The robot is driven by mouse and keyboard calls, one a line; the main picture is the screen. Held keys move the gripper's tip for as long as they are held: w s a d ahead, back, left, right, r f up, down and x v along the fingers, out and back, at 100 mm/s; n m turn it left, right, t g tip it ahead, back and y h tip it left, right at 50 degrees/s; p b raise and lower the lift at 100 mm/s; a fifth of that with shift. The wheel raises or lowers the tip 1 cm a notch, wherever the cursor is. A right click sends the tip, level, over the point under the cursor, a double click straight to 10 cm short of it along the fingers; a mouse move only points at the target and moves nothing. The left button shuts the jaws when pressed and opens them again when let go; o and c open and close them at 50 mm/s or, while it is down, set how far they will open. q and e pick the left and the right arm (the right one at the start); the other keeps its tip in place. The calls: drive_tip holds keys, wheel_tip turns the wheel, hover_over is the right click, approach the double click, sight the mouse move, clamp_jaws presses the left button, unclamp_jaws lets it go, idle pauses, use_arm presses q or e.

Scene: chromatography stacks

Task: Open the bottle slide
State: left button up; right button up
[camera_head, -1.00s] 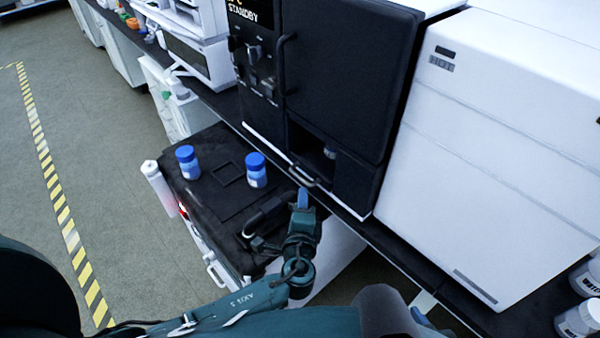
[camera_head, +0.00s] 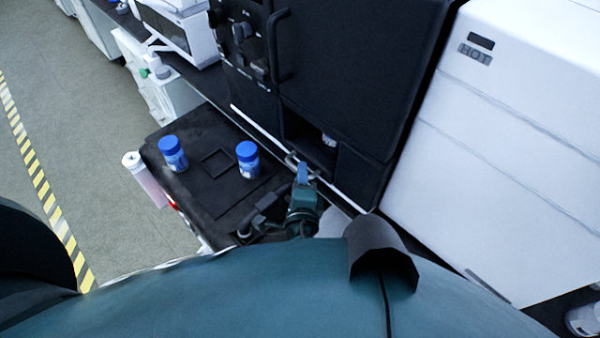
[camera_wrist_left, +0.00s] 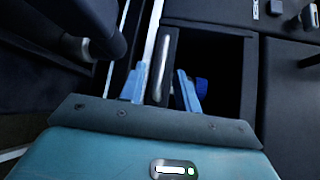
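The bottle slide sits low in the black instrument, at a dark recess (camera_head: 312,148). Its metal handle (camera_head: 292,160) shows at the front edge, partly hidden by my gripper. In the left wrist view the bright handle bar (camera_wrist_left: 161,68) stands between my two blue fingers, with a gap to each side. My left gripper (camera_head: 302,172) is open around the handle; its fingers also show in the left wrist view (camera_wrist_left: 160,92). A small pale item (camera_head: 328,141) shows in the recess. A blue bit (camera_wrist_left: 202,88) shows beside the right finger. My right gripper is out of view.
Two blue-capped bottles (camera_head: 172,154) (camera_head: 248,160) stand on a black-topped cart (camera_head: 208,196) left of my gripper. A white cabinet marked HOT (camera_head: 500,150) stands to the right. A larger door handle (camera_head: 277,45) is above. Open floor (camera_head: 85,110) lies at the left.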

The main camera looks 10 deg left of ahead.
use_arm(q)
clamp_jaws()
idle(0.6)
